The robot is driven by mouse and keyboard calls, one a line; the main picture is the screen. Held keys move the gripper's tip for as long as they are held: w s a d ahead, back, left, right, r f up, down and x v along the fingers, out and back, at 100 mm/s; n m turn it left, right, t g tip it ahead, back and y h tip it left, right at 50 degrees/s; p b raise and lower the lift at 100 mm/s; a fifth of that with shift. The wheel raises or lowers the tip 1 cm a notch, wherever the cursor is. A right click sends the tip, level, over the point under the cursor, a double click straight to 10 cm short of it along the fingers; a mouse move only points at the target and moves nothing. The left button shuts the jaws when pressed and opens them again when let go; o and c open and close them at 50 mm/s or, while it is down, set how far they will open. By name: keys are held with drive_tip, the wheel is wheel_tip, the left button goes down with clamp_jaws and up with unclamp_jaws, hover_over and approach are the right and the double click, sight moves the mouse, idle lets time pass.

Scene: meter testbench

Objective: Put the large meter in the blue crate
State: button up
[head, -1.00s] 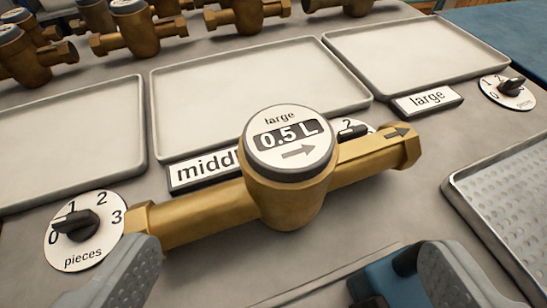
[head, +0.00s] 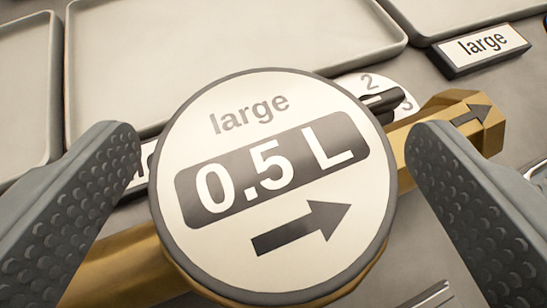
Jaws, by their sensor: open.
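The large meter (head: 275,185) is a brass body with a round white face that reads "large" and "0.5 L" with an arrow. It lies close in front of the camera, its pipe running from lower left to upper right. A gap shows between each finger and the face. The blue crate is not in view.
Empty shallow trays (head: 230,15) lie behind the meter. A "large" label block (head: 482,48) stands at the upper right. A numbered dial (head: 375,90) is partly hidden behind the meter.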

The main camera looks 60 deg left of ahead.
drive_tip(key=x, duration=0.2)
drive_tip(key=shift+w+a+f, duration=0.1)
drive_tip(key=shift+a+f, duration=0.05)
drive_tip(key=shift+a, duration=0.05)
clamp_jaws()
